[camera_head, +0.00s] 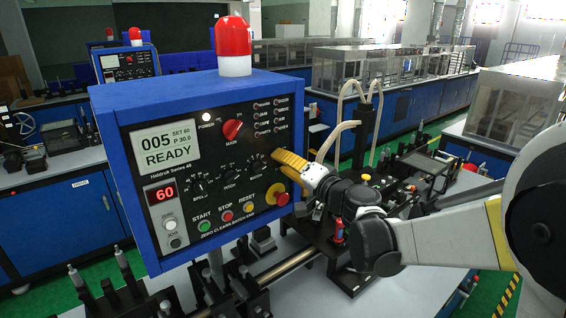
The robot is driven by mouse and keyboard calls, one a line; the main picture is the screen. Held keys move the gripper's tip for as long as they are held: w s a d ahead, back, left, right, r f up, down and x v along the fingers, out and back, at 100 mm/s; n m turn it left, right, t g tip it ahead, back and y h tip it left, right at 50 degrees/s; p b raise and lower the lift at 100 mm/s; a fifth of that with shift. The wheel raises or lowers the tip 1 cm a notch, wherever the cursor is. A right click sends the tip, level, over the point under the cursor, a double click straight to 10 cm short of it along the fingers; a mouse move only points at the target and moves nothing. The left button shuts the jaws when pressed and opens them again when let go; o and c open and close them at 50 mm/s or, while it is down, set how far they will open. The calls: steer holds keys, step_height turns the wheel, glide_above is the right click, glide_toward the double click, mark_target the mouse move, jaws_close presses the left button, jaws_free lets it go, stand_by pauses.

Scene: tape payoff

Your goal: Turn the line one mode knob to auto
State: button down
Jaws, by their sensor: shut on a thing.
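The control box (188,87) stands at centre left, blue with a black front panel. Its screen (166,147) reads READY, with a second blue unit behind it at the back left. A red rotary knob (232,130) sits near the panel's upper middle. Black knobs (228,177) with scale marks sit in a row below it. My gripper (289,161) has yellow fingers that reach the right end of this row from the right. The fingers are shut on a knob there, mostly hidden behind them. Its pointer and mode markings cannot be read.
A red-and-yellow emergency button (277,195) is just below my fingers. Green, red and yellow buttons (226,216) line the panel's bottom. A red beacon (233,47) tops the box. Black fixtures and a metal shaft (286,266) lie in front and below.

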steer(key=c, duration=1)
jaws_free()
steer(key=shift+c, duration=0.2)
steer(key=v, duration=1.2)
